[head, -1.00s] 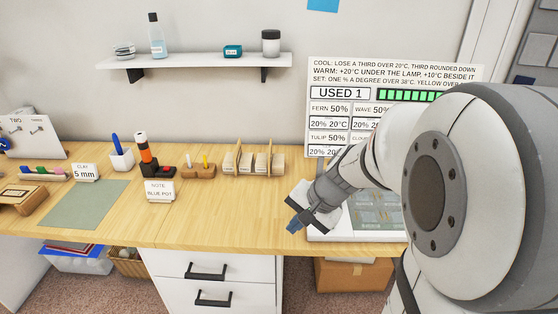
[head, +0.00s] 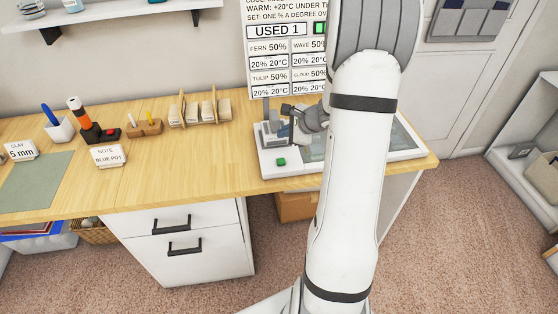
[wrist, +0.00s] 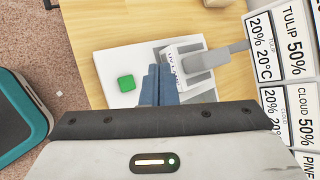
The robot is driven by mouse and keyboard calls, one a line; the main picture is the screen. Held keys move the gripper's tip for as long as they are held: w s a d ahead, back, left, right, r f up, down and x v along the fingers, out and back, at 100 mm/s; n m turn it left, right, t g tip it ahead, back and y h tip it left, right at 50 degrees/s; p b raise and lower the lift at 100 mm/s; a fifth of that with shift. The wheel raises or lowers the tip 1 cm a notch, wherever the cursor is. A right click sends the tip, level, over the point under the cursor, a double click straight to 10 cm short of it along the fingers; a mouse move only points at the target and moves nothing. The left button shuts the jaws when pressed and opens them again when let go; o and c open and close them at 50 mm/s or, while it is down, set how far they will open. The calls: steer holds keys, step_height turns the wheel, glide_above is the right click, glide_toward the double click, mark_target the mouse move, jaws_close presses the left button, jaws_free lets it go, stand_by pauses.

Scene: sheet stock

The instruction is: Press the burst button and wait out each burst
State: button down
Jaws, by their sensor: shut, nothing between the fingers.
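The green button (head: 281,161) sits on the front left corner of a white base plate (head: 300,170) on the bench. It also shows in the wrist view (wrist: 126,83), left of my gripper's fingers. My gripper (wrist: 160,74) is shut and empty, its blue fingers together. In the head view it is small and partly hidden beside the grey lamp-like unit, just behind the button and apart from it. A grey box with lettering (wrist: 183,58) and a grey post stand close to the right of the fingers. The status board (head: 283,58) reads USED 1, with FERN, WAVE, TULIP and CLOUD at 50% and 20% 20°C.
My arm hides much of the plate and the board's right side. Left on the wooden bench (head: 210,145) are card racks (head: 200,108), a peg block (head: 145,127), and a BLUE POT note (head: 107,156). Drawers (head: 190,245) are below; carpet lies right.

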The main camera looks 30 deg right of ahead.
steer(key=b, duration=0.5)
glide_above(284, 162)
steer(key=f, duration=0.7)
steer(key=shift+w+f, duration=0.2)
steer(key=shift+f, duration=0.15)
steer(key=shift+f+b, duration=0.6)
steer(key=shift+b, duration=0.2)
steer(key=shift+f, duration=0.1)
stand_by(0.5)
steer(key=shift+s+f+b, duration=0.15)
steer(key=shift+f+b, duration=0.15)
steer(key=shift+b, duration=0.4)
steer(key=shift+f+b, duration=0.5)
steer(key=shift+b, duration=0.15)
stand_by(0.4)
steer(key=shift+r, duration=0.15)
steer(key=shift+r+p, duration=0.55)
steer(key=shift+r, duration=0.25)
